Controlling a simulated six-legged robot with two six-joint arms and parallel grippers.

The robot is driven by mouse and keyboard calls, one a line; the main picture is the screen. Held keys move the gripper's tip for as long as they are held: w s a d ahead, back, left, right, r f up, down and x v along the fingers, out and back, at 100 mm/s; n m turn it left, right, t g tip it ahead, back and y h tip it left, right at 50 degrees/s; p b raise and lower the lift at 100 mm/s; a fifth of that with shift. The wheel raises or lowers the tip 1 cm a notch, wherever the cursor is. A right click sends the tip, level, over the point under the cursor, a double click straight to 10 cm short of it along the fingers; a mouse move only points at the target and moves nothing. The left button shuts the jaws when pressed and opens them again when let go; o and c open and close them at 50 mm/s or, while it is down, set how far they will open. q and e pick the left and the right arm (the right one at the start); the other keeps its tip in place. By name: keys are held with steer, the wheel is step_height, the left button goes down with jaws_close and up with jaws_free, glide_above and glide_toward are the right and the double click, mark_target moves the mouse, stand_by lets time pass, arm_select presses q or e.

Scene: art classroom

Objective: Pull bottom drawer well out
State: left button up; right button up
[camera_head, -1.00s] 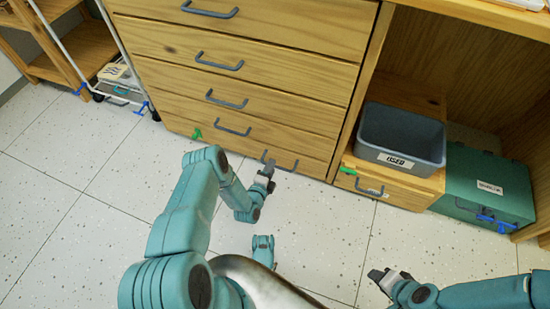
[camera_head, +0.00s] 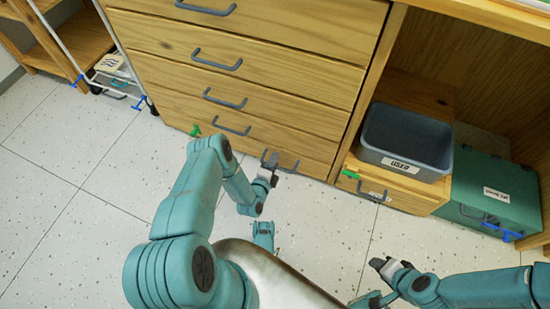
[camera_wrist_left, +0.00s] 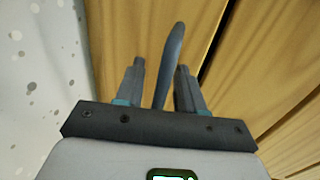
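The bottom drawer (camera_head: 312,164) is the lowest front of the wooden chest and looks flush with the drawers above it. Its grey bar handle (camera_head: 288,168) sits near my left gripper (camera_head: 270,168), which reaches it from the front. In the left wrist view the handle (camera_wrist_left: 170,60) passes between the two fingers of my left gripper (camera_wrist_left: 160,85). A gap shows on the left side of the handle; the right finger is very close to it, and I cannot tell if it touches. My right gripper (camera_head: 388,267) is over the floor at lower right, away from the chest; its fingers are unclear.
Right of the chest, a grey bin (camera_head: 405,140) stands on a low wooden drawer unit (camera_head: 405,196). A green case (camera_head: 490,195) is beside it. A white-framed cart (camera_head: 105,75) stands at left. The speckled floor (camera_head: 70,200) before the chest is clear.

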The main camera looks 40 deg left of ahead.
arm_select(q)
steer(key=shift+w, duration=0.1)
arm_select(e)
steer(key=shift+w+a, duration=0.1)
steer(key=shift+w, duration=0.2)
arm_select(q)
jaws_close()
arm_select(e)
steer(key=shift+s, duration=0.1)
steer(key=shift+r, duration=0.1)
